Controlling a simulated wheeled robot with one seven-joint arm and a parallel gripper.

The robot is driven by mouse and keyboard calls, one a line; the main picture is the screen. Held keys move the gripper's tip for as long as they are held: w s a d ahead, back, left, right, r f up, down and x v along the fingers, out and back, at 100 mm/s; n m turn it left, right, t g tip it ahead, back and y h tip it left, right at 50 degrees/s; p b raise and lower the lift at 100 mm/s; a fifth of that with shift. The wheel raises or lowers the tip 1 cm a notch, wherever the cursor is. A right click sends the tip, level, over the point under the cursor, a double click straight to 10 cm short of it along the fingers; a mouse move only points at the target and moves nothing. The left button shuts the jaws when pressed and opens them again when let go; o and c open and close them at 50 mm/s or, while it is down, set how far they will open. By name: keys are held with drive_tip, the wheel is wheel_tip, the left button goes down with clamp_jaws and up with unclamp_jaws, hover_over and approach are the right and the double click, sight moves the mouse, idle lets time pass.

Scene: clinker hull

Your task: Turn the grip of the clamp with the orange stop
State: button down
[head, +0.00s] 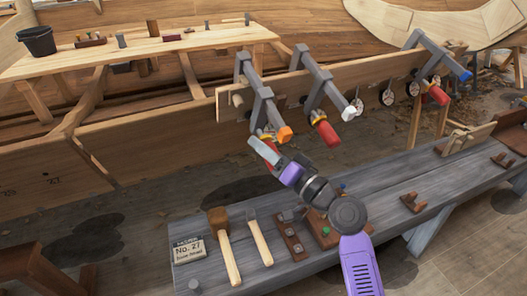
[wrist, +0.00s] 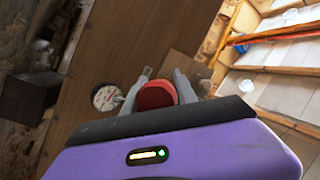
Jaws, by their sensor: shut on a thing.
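The clamp with the orange stop (head: 285,133) is the leftmost of three grey clamps on the long plank in the head view. Its grey bar (head: 263,105) slants down toward me. My gripper (head: 265,150) is at the lower end of this clamp, just below and left of the orange stop. In the wrist view the red grip (wrist: 155,96) sits between my two grey fingers, which are shut on it. In the head view my gripper hides most of this grip.
The middle clamp has a white stop (head: 349,112) and a red grip (head: 327,132). The right clamp has a blue stop (head: 466,74). A grey bench (head: 390,205) with a mallet (head: 222,240) lies below my arm. A round dial (wrist: 107,97) is near the fingers.

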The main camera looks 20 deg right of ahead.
drive_tip(key=shift+f, duration=0.1)
drive_tip(key=c, duration=1)
unclamp_jaws()
drive_tip(key=shift+o, duration=0.2)
drive_tip(key=r+v, duration=0.1)
drive_tip(key=v, duration=0.6)
drive_tip(key=shift+s+d+f+b, duration=0.2)
drive_tip(key=shift+s+f+b, duration=0.15)
drive_tip(key=shift+f, duration=0.2)
